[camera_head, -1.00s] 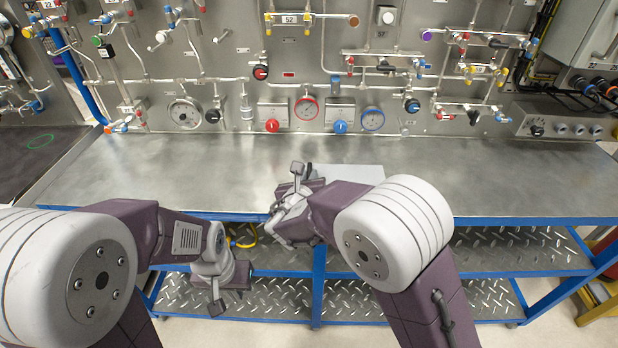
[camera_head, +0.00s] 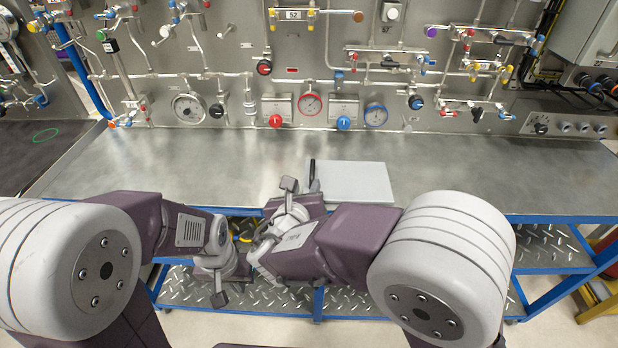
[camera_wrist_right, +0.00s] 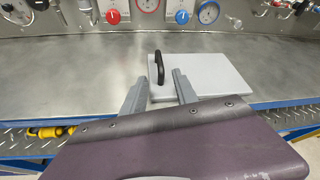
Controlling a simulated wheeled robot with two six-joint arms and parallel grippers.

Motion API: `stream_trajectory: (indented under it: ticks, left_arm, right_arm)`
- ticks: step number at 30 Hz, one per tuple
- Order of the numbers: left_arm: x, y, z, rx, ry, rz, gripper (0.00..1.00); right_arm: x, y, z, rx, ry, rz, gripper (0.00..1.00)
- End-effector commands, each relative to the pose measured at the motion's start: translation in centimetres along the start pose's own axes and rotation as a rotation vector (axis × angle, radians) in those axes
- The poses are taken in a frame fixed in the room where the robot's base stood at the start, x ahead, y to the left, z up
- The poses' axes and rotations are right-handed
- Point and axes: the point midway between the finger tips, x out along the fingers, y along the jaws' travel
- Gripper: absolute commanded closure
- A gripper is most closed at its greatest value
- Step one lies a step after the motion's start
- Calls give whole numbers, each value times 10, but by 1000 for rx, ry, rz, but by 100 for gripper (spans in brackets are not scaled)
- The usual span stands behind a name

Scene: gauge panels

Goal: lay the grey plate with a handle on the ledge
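The grey plate (camera_head: 362,181) lies flat on the steel ledge (camera_head: 470,175), close to its front edge. Its black upright handle (camera_head: 312,172) stands at its left end, and the plate also shows in the right wrist view (camera_wrist_right: 205,75). My right gripper (camera_wrist_right: 161,78) is open, its two grey fingers apart just in front of the handle. The handle shows between the fingertips and neither finger visibly presses on it. My left gripper (camera_head: 220,285) hangs in front of the bench, below the ledge, away from the plate.
A panel with gauges (camera_head: 311,103), knobs and pipes rises behind the ledge. The steel surface is clear left and right of the plate. Below is a blue-framed diamond-plate shelf (camera_head: 285,298). A yellow item (camera_wrist_right: 48,132) lies below the ledge edge.

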Motion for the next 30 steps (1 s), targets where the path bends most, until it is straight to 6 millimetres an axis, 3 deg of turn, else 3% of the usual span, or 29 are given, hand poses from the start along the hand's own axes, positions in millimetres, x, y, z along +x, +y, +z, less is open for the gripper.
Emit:
stream_trajectory:
  ticks: [6, 14, 17, 20, 22, 24, 27, 30]
  left_arm:
    - [-2, 0, 0, 0, 0, 0, 100]
    - [-2, 0, 0, 0, 0, 0, 100]
    - [-2, 0, 0, 0, 0, 0, 100]
    - [-2, 0, 0, 0, 0, 0, 100]
    - [-2, 0, 0, 0, 0, 0, 100]
    - [-2, 0, 0, 0, 0, 0, 100]
    - [-2, 0, 0, 0, 0, 0, 100]
    - [-2, 0, 0, 0, 0, 0, 100]
  right_arm:
    - [-19, 0, 0, 0, 0, 0, 65]
    - [-19, 0, 0, 0, 1, -1, 65]
    - [-12, -17, -13, 65, 55, -40, 65]
    - [1, -75, -66, 359, 255, -209, 65]
    - [-6, -128, -128, 758, 449, -438, 65]
    - [-30, -160, -185, 1231, 587, -714, 65]
    - [-60, -170, -230, 1878, 635, -1103, 65]
    - [-72, -168, -245, 2387, 550, -1417, 65]
